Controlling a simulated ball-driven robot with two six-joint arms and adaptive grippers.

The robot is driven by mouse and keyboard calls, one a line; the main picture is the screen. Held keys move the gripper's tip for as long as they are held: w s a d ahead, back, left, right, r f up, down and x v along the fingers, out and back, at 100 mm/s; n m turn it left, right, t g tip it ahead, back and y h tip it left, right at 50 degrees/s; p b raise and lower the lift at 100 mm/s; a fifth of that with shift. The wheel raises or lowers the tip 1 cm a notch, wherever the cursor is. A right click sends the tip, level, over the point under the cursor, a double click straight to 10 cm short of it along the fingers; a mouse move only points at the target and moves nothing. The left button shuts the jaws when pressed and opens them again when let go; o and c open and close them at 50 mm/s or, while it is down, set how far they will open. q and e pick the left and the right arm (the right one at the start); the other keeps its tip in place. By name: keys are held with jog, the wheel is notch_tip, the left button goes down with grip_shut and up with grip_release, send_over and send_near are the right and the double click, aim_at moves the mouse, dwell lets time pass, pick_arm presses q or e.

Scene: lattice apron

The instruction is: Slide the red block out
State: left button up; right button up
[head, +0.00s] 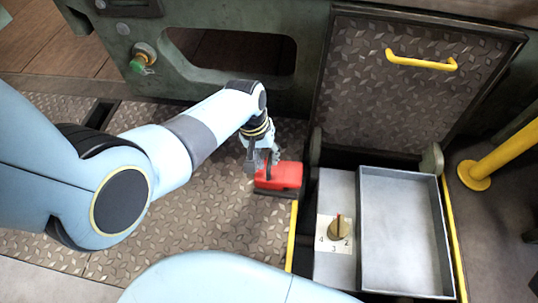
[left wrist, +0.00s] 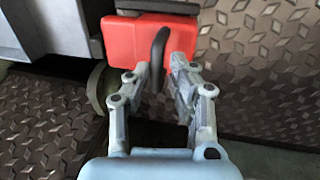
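The red block (head: 288,176) sits on a dark base on the patterned metal floor, just left of the yellow-edged opening. In the left wrist view, the red block (left wrist: 122,40) has a curved black handle (left wrist: 158,48) on its near face. My left gripper (head: 262,158) is at the block's far left end. In the left wrist view, its two fingers (left wrist: 158,72) stand apart on either side of the handle, with gaps visible; contact with the block is unclear. My right gripper is not in view.
A raised hatch lid (head: 400,90) with a yellow handle (head: 420,62) stands behind the opening. Inside are a grey tray (head: 405,235) and a numbered dial (head: 338,232). A yellow post (head: 505,155) stands at right. Floor left of the block is clear apart from my arm.

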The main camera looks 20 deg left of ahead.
pick_arm(q)
jog(key=shift+o, duration=1.4)
jog(key=shift+a, duration=0.15)
notch_tip(320, 180, up, 12)
jog(key=a, duration=0.2)
jog(key=shift+s+f, duration=0.15)
jog(key=shift+s, duration=0.15)
jog(key=shift+a, duration=0.1)
